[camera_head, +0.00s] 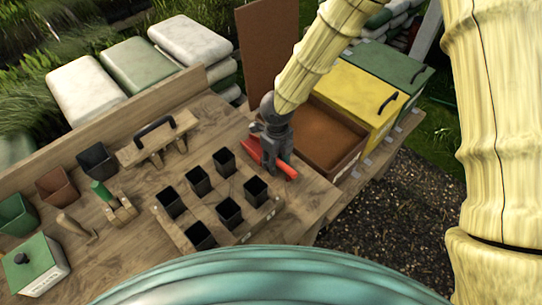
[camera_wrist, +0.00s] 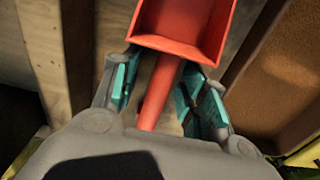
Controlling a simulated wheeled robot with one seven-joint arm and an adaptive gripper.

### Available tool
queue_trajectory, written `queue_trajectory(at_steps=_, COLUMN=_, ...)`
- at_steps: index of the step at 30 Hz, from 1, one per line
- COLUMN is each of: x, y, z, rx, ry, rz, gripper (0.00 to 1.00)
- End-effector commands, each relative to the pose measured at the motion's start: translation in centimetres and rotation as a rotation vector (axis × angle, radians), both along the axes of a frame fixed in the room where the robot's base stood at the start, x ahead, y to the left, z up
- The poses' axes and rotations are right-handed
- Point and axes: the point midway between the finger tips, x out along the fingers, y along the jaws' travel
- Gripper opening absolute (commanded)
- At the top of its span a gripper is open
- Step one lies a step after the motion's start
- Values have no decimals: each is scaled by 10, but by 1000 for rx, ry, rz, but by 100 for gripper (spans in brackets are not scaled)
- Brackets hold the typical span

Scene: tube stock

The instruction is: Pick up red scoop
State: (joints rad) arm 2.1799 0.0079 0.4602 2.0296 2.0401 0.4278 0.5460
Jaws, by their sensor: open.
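The red scoop (camera_wrist: 183,28) lies on the wooden table, its tray toward the top of the wrist view and its handle (camera_wrist: 160,92) running down between my fingers. My gripper (camera_wrist: 167,85) is open, with one teal-padded finger on each side of the handle and gaps showing beside it. In the head view my gripper (camera_head: 273,150) is over the red scoop (camera_head: 286,169) near the right part of the table and hides part of it. The lower end of the handle is hidden by the gripper body in the wrist view.
A wooden tray with several black pots (camera_head: 229,211) stands just left of the scoop. A brown soil box (camera_head: 325,160) is close on the right, with yellow (camera_head: 353,97) and green (camera_head: 395,75) boxes behind. A brown upright board (camera_head: 264,55) stands behind my gripper.

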Motion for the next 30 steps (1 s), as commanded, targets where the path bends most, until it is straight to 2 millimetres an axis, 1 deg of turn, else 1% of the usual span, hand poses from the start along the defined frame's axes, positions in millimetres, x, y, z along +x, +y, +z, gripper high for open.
queue_trajectory(at_steps=9, x=1, y=0, z=-3, rx=-1, ry=-1, rz=0, gripper=43)
queue_trajectory(at_steps=10, x=1, y=0, z=-3, rx=-1, ry=-1, rz=0, gripper=41)
queue_trajectory(at_steps=14, x=0, y=0, z=-3, rx=-1, ry=-1, rz=0, gripper=18)
queue_trajectory(at_steps=15, x=1, y=0, z=-3, rx=-1, ry=-1, rz=0, gripper=10)
queue_trajectory(at_steps=17, x=0, y=0, z=-3, rx=-1, ry=-1, rz=0, gripper=0)
queue_trajectory(at_steps=26, x=0, y=0, z=-3, rx=0, ry=-1, rz=-1, gripper=0)
queue_trajectory(at_steps=30, x=1, y=0, z=1, rx=1, ry=-1, rz=-1, gripper=0)
